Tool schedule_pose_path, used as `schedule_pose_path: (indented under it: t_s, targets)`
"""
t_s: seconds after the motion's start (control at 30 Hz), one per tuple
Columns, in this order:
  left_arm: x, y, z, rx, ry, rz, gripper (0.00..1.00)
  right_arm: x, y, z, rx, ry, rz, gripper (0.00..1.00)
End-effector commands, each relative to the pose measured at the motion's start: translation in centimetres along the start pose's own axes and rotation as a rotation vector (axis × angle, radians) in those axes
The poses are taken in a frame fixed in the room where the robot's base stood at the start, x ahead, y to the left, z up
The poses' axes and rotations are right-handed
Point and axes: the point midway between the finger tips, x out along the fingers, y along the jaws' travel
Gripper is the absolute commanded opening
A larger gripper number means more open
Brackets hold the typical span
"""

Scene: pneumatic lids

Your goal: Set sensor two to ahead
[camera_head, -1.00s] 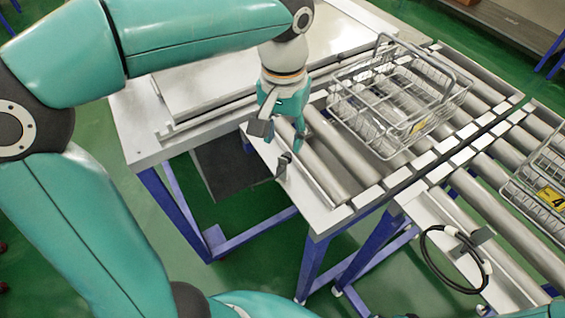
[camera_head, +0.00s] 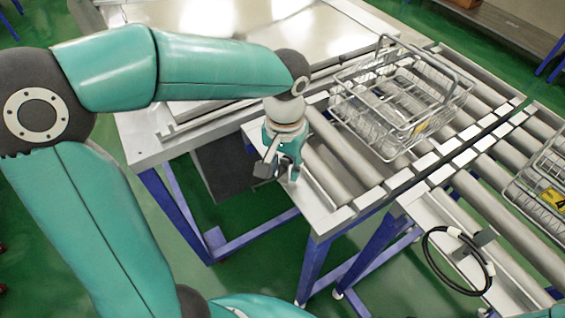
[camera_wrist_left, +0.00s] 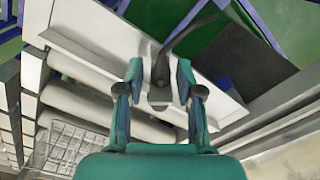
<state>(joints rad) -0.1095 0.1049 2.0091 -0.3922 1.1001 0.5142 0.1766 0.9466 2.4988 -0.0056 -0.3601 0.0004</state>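A small dark sensor (camera_wrist_left: 160,72) stands on the pale side rail (camera_wrist_left: 95,52) of the roller conveyor, with a dark cable curving away from it in the left wrist view. My left gripper (camera_wrist_left: 159,82) is open, with one finger on each side of the sensor; a gap shows beside each finger. In the head view, my left gripper (camera_head: 281,176) is low over the rail at the conveyor's near left end and hides most of this sensor. No number is readable on it. My right gripper is not in view.
A wire basket (camera_head: 400,100) with glassware stands on the rollers just right of my left gripper. Another basket (camera_head: 545,180) with a yellow tag is at the right edge. A looped black cable (camera_head: 428,262) hangs near a second dark sensor (camera_head: 478,241) on the nearer conveyor's rail.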

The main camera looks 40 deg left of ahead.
Motion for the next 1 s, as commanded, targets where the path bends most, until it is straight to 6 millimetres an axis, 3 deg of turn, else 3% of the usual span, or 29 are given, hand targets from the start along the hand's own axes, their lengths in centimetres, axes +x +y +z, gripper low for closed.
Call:
schedule_pose_path:
  t_s: [0.03,0.17,0.2,0.57,1.0]
  targets:
    - [-0.01,0.00,0.00,0.000,0.000,0.000,0.23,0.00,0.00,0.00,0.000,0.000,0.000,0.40]
    - [-0.02,0.00,0.00,0.000,0.000,0.000,0.01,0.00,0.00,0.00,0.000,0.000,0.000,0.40]
    - [-0.03,0.00,0.00,0.000,0.000,0.000,0.00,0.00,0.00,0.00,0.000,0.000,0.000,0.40]
    - [-0.07,-0.22,0.02,0.032,0.002,-0.001,0.00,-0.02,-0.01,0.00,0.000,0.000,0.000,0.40]
    - [-0.10,-0.16,0.02,0.305,0.001,-0.001,0.00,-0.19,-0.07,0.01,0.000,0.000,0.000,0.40]
